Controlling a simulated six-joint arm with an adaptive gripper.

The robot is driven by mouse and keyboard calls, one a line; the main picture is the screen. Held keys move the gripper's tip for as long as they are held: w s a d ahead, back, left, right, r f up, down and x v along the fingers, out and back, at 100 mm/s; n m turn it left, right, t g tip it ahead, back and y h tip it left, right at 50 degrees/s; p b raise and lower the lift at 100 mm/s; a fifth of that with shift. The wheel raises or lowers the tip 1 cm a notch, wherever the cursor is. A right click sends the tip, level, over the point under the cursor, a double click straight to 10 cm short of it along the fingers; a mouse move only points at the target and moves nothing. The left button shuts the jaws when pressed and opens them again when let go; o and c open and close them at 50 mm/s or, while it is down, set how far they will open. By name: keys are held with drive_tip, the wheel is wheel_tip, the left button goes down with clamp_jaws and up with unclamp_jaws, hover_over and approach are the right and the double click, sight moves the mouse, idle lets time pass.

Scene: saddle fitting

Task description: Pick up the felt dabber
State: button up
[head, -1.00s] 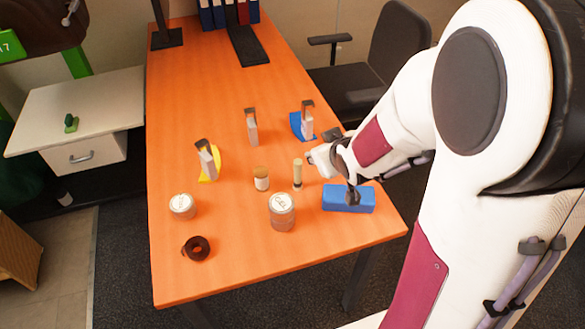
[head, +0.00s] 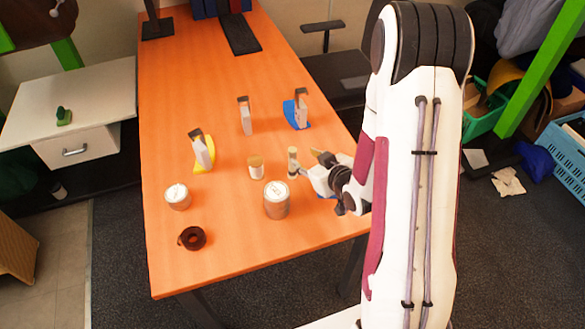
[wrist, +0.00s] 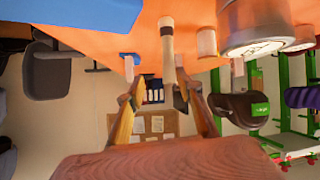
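The felt dabber (head: 293,161) appears to be the slim, pale upright stick on the orange table. In the wrist view, where the table is at the top, the dabber (wrist: 168,50) has a cream shaft and a darker band. My gripper (head: 308,163) is low over the table just right of it. In the wrist view my gripper (wrist: 166,88) is open, its two tan fingers spread on either side of the dabber's free end. I cannot tell whether either finger touches it.
A small cork-topped jar (head: 256,168) and a larger lidded tin (head: 277,200) stand close to the dabber's left and front. A white-lidded tin (head: 177,197), brown ring (head: 192,238) and yellow stand (head: 204,155) are farther left. A blue block (wrist: 90,12) lies beside my gripper.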

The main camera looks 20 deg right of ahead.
drive_tip(key=f, duration=0.2)
drive_tip(key=shift+s+a+f+t+y, duration=0.2)
drive_tip(key=shift+s+f+t+y, duration=0.1)
drive_tip(key=shift+s+f+y, duration=0.1)
drive_tip(key=shift+s+a+f+m+t, duration=0.15)
drive_tip(key=shift+s+f+m+t, duration=0.15)
drive_tip(key=shift+f, duration=0.15)
drive_tip(key=shift+s+a+f+m+t, duration=0.1)
drive_tip(key=shift+s+f+m+t, duration=0.15)
drive_tip(key=shift+f, duration=0.2)
drive_tip(key=shift+w, duration=0.15)
drive_tip(key=shift+x, duration=1.3)
drive_tip(key=shift+f, duration=0.1)
drive_tip(key=shift+x, duration=2.55)
drive_tip(key=shift+a+f, duration=0.15)
drive_tip(key=shift+a, duration=0.05)
drive_tip(key=shift+c, duration=0.4)
